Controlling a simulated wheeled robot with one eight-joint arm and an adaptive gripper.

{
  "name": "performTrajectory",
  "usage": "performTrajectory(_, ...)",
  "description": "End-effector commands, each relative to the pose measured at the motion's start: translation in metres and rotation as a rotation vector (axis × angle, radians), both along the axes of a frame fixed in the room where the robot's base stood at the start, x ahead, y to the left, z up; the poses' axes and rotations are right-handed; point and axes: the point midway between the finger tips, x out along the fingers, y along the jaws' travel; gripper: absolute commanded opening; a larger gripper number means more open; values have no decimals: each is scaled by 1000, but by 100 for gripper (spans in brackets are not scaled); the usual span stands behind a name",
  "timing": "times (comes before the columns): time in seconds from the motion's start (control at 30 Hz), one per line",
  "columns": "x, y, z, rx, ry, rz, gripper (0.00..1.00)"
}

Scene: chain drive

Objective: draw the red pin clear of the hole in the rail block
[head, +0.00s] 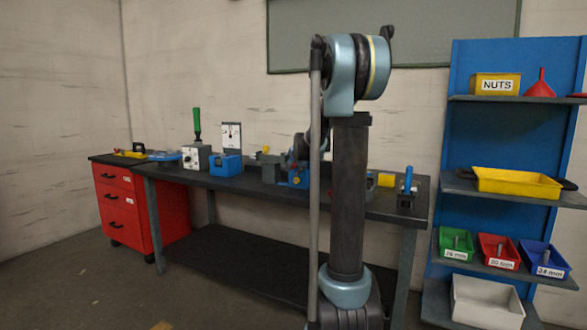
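I cannot make out the red pin or its hole in the head view; they are too small here or hidden behind my arm. A blue block with small orange parts (297,179) is on the workbench (240,184), just left of my arm's upright link. I cannot tell whether it is the rail block. My arm rises in front of the bench and covers part of its top. My gripper cannot be made out; the arm hides that area, so its opening and anything in it do not show.
Left on the bench stand a green-handled tool (197,125), a blue block (226,165) and a white gauge panel (232,136). A red drawer cabinet (125,205) and a blue shelf rack (510,130) flank the bench.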

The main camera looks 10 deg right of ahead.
Motion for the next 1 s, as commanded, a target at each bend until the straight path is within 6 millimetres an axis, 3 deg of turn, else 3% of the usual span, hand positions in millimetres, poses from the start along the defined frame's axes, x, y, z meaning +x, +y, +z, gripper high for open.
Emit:
performTrajectory(0.2, 11, 0, -6, 0, 0, 0, 56)
performTrajectory(0.53, 12, 0, -7, 1, 0, -1, 56)
performTrajectory(0.8, 12, 0, -7, 1, 0, -1, 0)
performTrajectory(1.0, 11, 1, -7, 1, 0, -1, 0)
